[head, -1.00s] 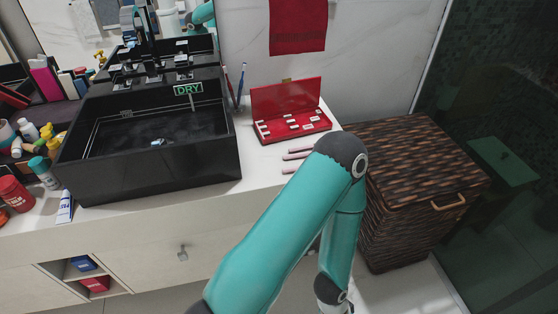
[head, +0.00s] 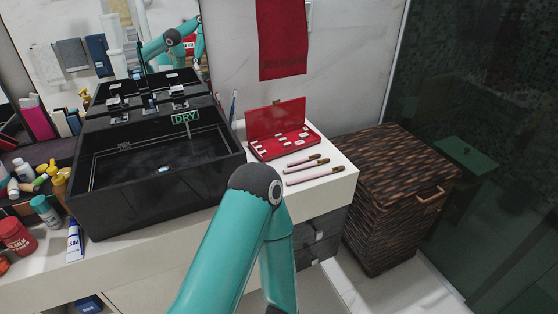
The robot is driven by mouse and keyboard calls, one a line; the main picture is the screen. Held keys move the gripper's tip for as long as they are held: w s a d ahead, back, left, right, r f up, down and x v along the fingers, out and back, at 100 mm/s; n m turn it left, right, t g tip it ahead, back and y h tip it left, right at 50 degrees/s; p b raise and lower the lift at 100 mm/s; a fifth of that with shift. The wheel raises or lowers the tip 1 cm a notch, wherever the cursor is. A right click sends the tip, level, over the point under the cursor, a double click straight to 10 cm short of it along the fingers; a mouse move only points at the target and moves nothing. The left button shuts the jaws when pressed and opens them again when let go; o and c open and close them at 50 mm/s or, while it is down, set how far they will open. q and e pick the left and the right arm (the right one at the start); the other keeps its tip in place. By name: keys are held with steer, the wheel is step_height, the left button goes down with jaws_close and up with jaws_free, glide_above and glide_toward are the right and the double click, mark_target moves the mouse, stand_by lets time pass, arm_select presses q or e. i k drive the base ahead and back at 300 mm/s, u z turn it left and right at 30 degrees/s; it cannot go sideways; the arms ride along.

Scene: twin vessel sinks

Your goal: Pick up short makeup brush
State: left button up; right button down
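Slim makeup brushes with pale pink handles and dark ends lie on the white counter to the right of the sink, in front of the red case. The back ones (head: 303,161) lie close together, and a front one (head: 314,174) lies nearest the counter's front edge. I cannot tell for sure which is the short one. A teal arm of mine rises from the bottom middle, its elbow in front of the counter and left of the brushes. Neither of my grippers shows directly in the head view.
An open red case (head: 277,126) stands behind the brushes. The black sink (head: 150,170) with a DRY sign fills the counter's middle. A wicker basket (head: 395,190) stands at the right. Bottles and tubes (head: 74,240) crowd the left. A red towel (head: 282,40) hangs above.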

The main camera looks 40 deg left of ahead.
mark_target(317, 155)
steer(key=u, duration=0.55)
steer(key=i, duration=1)
